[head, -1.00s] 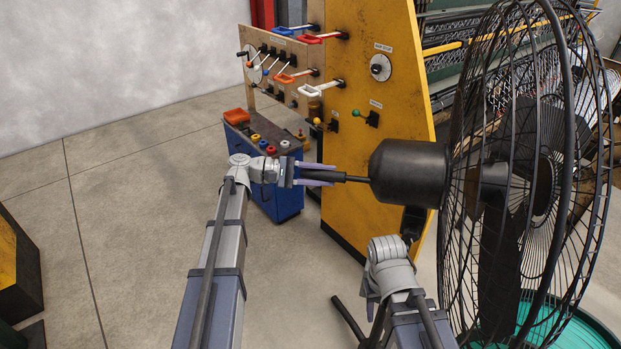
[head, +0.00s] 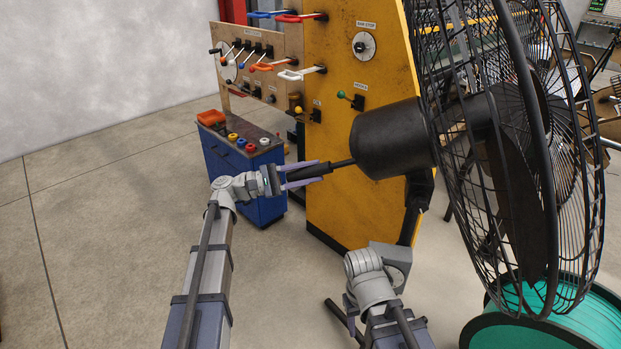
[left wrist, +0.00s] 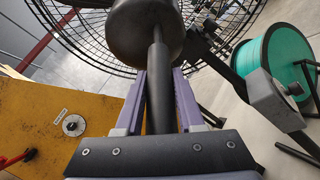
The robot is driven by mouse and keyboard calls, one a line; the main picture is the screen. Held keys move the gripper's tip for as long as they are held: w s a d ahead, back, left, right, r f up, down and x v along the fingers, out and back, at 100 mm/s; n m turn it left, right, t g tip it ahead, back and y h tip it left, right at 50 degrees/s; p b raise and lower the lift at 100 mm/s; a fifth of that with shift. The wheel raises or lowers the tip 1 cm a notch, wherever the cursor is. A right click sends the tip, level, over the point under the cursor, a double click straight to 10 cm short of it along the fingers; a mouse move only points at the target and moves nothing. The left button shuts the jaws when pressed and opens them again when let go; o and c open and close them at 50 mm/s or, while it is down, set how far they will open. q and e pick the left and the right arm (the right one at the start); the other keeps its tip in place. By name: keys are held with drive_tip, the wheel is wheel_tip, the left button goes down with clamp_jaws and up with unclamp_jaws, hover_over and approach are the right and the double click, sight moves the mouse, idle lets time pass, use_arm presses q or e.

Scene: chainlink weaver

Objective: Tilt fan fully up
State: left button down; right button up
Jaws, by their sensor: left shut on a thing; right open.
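The large black fan has a wire cage (head: 545,150) and a dark rounded motor housing (head: 390,138) in the head view. Its axis slopes up to the right, with the cage's top leaning back toward the left. A thin dark handle (head: 338,163) sticks out of the housing's back. My left gripper (head: 308,173) is shut around this handle. In the left wrist view the handle (left wrist: 159,100) lies between my two purple fingers (left wrist: 160,90), running to the housing (left wrist: 146,30). My right arm is low, in front of the fan's stand; its fingers are hidden.
A yellow panel (head: 350,90) with switches stands behind the handle. A blue cabinet (head: 240,175) with colored buttons is left of it. A green spool (head: 590,325) sits below the cage. The floor at left is clear.

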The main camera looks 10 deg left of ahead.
sight(293, 178)
use_arm(q)
drive_tip(key=shift+s+d+f, duration=0.1)
drive_tip(key=shift+s+f, duration=0.1)
drive_tip(key=shift+f, duration=0.05)
drive_tip(key=c, duration=0.5)
unclamp_jaws()
drive_tip(key=shift+w, duration=0.1)
drive_tip(key=shift+b+v, duration=0.95)
drive_tip(key=shift+v, duration=3.1)
